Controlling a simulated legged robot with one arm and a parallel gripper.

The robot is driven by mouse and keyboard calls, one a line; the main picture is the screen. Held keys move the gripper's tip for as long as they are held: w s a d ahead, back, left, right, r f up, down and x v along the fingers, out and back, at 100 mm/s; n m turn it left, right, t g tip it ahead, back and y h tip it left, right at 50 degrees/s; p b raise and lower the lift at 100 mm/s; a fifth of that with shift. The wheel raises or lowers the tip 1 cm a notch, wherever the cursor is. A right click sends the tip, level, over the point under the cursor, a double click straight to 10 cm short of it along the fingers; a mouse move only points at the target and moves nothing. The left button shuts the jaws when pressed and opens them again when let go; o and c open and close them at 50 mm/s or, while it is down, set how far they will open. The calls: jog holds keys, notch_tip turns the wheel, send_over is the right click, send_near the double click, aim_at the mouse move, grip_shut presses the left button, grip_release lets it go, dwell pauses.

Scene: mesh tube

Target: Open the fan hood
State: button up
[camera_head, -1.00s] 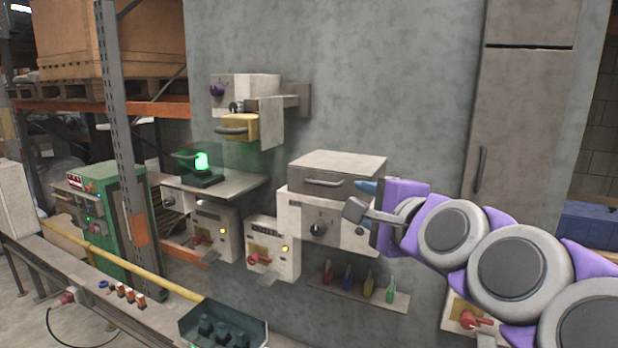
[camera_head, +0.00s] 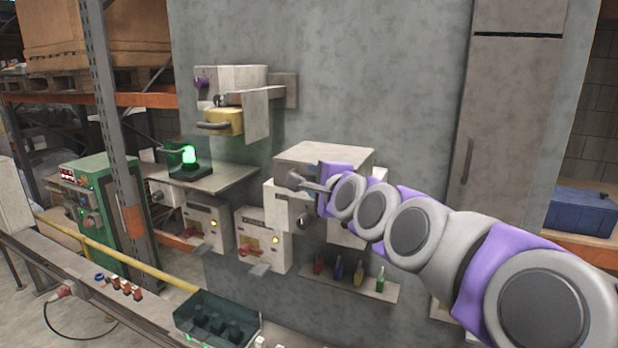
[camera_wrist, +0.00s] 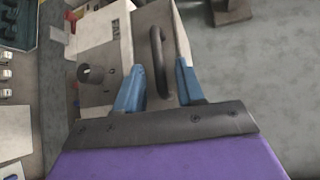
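A beige wall-mounted box (camera_head: 325,158) with a lid-like top section stands in the middle of the head view; I take it for the fan hood, but no label is readable. Its dark bar handle (camera_wrist: 158,62) shows in the wrist view, while my arm covers it in the head view. My gripper (camera_wrist: 159,72) is open, with one blue finger on each side of the handle. Gaps show between fingers and handle; I cannot tell how deep the handle lies between them. A dark round knob (camera_wrist: 92,76) is on the box face. The top section appears closed.
A box with a yellow front (camera_head: 223,122) hangs higher on the wall at left. A shelf (camera_head: 350,284) with several small coloured items is below the box. A green lamp (camera_head: 189,155) stands on a ledge at left. A tall cabinet door (camera_head: 510,110) is at right.

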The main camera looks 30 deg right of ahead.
jog(key=shift+w+d+r, duration=0.1)
jog(key=shift+w+d, duration=0.1)
jog(key=shift+w, duration=0.05)
jog(key=a, duration=0.1)
jog(key=w+a, duration=0.1)
jog(key=shift+w+a, duration=0.1)
jog(key=shift+a, duration=0.35)
jog(key=shift+c, duration=0.6)
jog(key=shift+d, duration=0.95)
jog(key=c, duration=0.4)
jog(key=shift+f, duration=0.2)
grip_shut()
